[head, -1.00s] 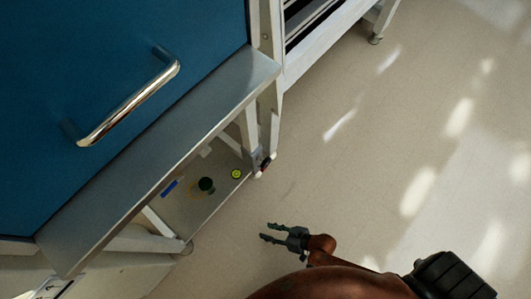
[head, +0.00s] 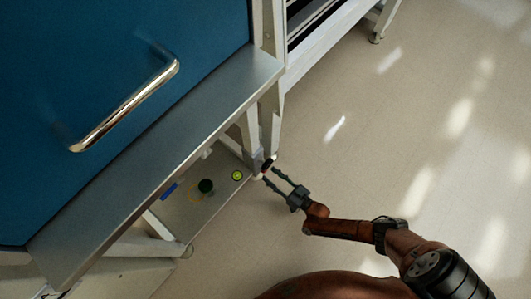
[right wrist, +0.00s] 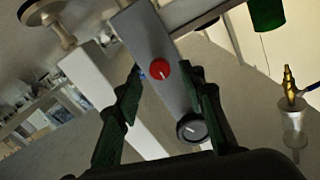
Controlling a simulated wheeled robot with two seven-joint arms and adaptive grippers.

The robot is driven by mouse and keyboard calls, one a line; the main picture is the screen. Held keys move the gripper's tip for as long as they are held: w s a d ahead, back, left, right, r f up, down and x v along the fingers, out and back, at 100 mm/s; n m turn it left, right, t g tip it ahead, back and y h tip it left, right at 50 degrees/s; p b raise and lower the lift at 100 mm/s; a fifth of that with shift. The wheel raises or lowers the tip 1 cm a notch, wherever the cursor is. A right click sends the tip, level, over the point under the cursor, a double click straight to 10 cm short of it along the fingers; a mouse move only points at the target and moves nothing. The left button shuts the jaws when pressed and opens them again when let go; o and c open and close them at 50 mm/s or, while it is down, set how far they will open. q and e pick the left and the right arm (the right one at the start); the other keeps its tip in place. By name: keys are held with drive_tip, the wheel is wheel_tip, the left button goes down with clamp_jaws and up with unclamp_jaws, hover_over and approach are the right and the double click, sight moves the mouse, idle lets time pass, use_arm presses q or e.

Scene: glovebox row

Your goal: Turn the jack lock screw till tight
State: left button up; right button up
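A red round knob (right wrist: 160,69) with a white mark sits on a pale metal leg (right wrist: 150,35) in the right wrist view. A dark round knob (right wrist: 192,130) with a white pointer line is below it, close to the right finger. I cannot tell which of the two is the jack lock screw. In the head view a dark knob (head: 267,164) shows at the foot of the bench leg. My right gripper (head: 270,176) is open and empty just in front of it. In the right wrist view its fingers (right wrist: 165,80) stand either side of the red knob, apparently not touching it. My left gripper is out of view.
A low shelf (head: 185,222) left of the gripper holds a yellow-green round item (head: 237,175), a dark green round item (head: 205,186) and a blue strip (head: 168,190). A steel ledge (head: 150,160) overhangs it. The floor (head: 400,130) to the right is clear.

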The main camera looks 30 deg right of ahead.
drive_tip(key=shift+b+x, duration=0.3)
drive_tip(key=shift+x, duration=1.25)
clamp_jaws()
